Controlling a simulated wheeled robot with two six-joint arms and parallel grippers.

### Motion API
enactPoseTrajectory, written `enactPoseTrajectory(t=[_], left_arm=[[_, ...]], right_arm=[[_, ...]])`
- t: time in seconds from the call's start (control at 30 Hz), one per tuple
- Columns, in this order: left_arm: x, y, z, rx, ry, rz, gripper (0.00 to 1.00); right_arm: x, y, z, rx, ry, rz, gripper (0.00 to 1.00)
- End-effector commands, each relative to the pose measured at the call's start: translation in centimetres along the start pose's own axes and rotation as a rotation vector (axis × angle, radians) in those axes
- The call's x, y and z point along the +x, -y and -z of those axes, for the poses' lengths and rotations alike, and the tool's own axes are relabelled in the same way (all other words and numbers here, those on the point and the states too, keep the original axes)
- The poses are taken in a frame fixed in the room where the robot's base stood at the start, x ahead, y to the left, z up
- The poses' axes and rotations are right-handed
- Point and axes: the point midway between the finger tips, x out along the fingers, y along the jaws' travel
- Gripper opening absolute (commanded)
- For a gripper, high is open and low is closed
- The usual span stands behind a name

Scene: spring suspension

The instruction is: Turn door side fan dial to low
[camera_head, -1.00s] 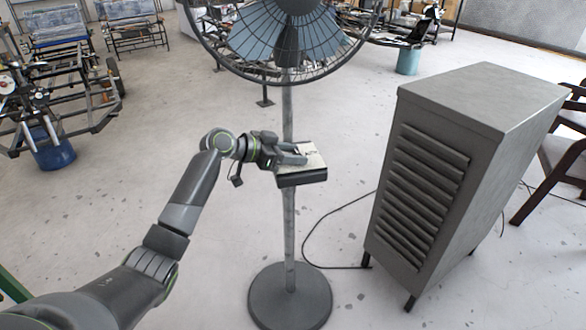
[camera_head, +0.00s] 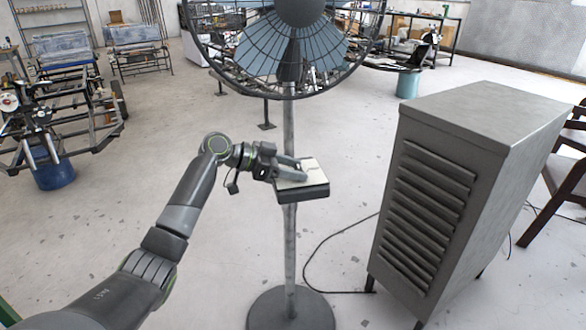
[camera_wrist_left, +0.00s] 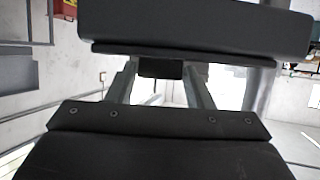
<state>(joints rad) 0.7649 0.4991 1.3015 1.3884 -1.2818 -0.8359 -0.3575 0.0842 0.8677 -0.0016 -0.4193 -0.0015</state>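The standing fan's control box (camera_head: 315,188), dark-sided with a pale top face, is fixed to the pole at mid-height. My left gripper (camera_head: 300,168) reaches it from the left, its two fingers apart at the pale face. In the left wrist view the fingers (camera_wrist_left: 160,88) are spread, and a wide dark body, seemingly the box (camera_wrist_left: 200,30), covers the top. A small dark block (camera_wrist_left: 160,69) shows between the fingers; I cannot tell whether it is a dial. No dial or its setting can be made out in the head view. My right gripper is not in view.
The fan's caged head (camera_head: 290,40) is above the box, its pole (camera_head: 290,235) and round base (camera_head: 290,310) below. A grey louvred cabinet (camera_head: 470,180) stands close on the right. A cable (camera_head: 320,250) lies on the floor between.

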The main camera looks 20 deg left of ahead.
Motion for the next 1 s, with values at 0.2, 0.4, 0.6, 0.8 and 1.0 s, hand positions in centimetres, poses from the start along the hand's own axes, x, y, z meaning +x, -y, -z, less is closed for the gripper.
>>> enactPoseTrajectory(t=[0.2,0.4,0.6,0.8,1.0], left_arm=[[0.0,0.0,0.0,0.000,-0.001,0.000,0.64],[-0.1,0.0,0.1,0.001,-0.002,0.001,0.64],[-2.2,0.1,-0.1,0.002,0.000,0.004,0.64],[-6.5,0.1,-0.1,0.003,0.002,0.005,0.64],[-10.9,0.1,-0.2,0.001,0.003,0.006,0.64]], right_arm=[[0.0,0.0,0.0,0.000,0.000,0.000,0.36],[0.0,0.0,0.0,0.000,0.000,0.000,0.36],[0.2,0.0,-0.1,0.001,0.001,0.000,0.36],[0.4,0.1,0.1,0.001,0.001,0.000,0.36],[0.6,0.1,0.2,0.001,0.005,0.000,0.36]])
